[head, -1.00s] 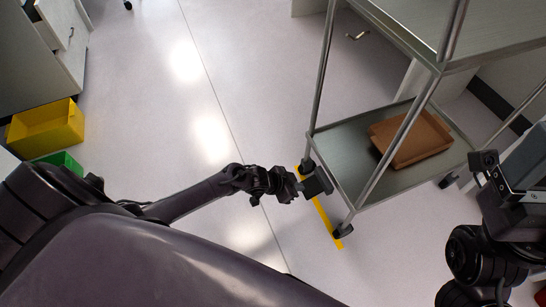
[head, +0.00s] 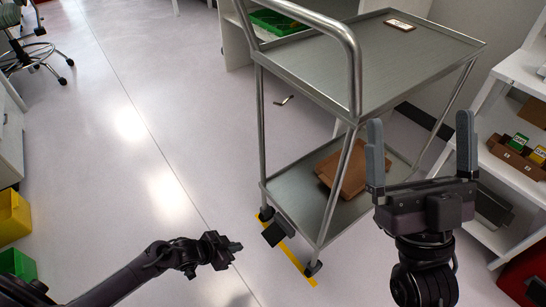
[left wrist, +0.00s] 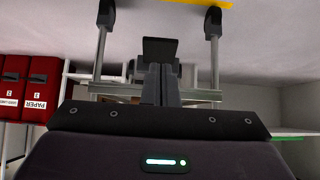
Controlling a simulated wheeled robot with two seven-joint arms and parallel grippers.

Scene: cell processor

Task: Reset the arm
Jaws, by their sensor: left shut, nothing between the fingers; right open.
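My left gripper (head: 234,250) is low at the left of the head view, over the floor just left of the cart's wheels. It is shut and empty; its fingers also show together in the left wrist view (left wrist: 160,52). My right gripper (head: 421,150) points up at the right of the head view. Its two grey fingers stand wide apart with nothing between them. It is in front of the steel cart (head: 420,43) and hides part of its right side.
The cart's lower shelf holds a brown tray (head: 352,168). A white shelf unit (head: 519,70) with small boxes stands at the right. Yellow (head: 12,217) and green (head: 17,265) bins are at the left edge. The floor left of the cart is mostly clear.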

